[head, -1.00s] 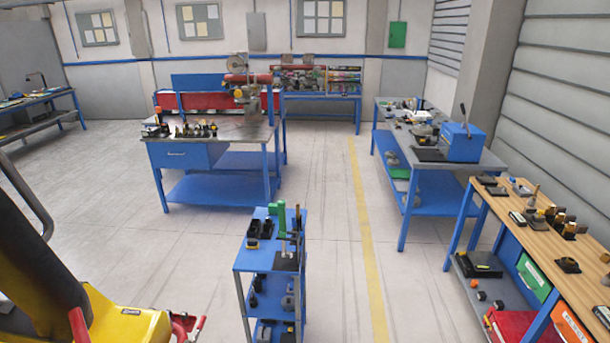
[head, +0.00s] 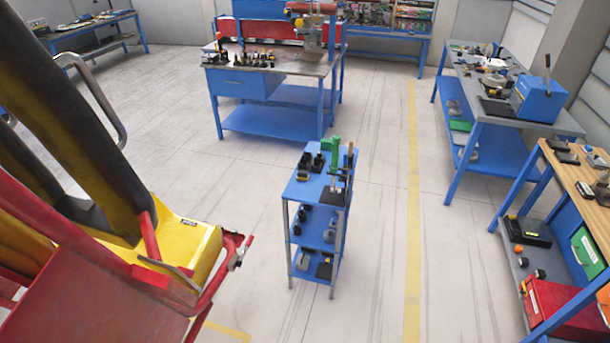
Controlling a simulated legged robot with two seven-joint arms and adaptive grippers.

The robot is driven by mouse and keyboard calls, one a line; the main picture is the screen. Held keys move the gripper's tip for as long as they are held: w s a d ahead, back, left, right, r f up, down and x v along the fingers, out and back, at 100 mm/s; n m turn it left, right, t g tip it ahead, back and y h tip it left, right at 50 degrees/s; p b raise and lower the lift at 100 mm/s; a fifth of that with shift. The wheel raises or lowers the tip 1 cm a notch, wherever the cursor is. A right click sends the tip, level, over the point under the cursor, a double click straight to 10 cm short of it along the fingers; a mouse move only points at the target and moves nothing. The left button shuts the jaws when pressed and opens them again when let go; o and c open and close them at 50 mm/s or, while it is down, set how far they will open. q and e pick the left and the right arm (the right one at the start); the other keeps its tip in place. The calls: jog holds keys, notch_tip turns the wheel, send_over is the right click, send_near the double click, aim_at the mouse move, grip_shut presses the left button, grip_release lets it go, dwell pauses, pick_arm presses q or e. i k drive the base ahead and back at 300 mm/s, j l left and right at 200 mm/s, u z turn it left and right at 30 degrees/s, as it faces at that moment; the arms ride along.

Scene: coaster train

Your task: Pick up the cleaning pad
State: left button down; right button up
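I cannot make out a cleaning pad for certain in the head view. Small items stand on several surfaces: the blue shelf cart (head: 306,190) in the middle, the workbench (head: 285,68) behind it, the grey-topped bench (head: 480,75) at the right and the wooden-topped bench (head: 575,175) at the right edge. They are too small to tell a pad among them. Neither of my grippers is in view.
A yellow and red coaster train car (head: 190,250) with dark padded restraints fills the lower left. Open floor lies around the cart, with a yellow line (head: 411,200) to its right. A red box (head: 565,308) sits under the wooden-topped bench.

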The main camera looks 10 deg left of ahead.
aim_at(302, 175)
jog(key=u, duration=1.25)
jog(key=i+l+u, duration=0.1)
jog(key=i+l, duration=0.45)
jog(key=l, duration=0.15)
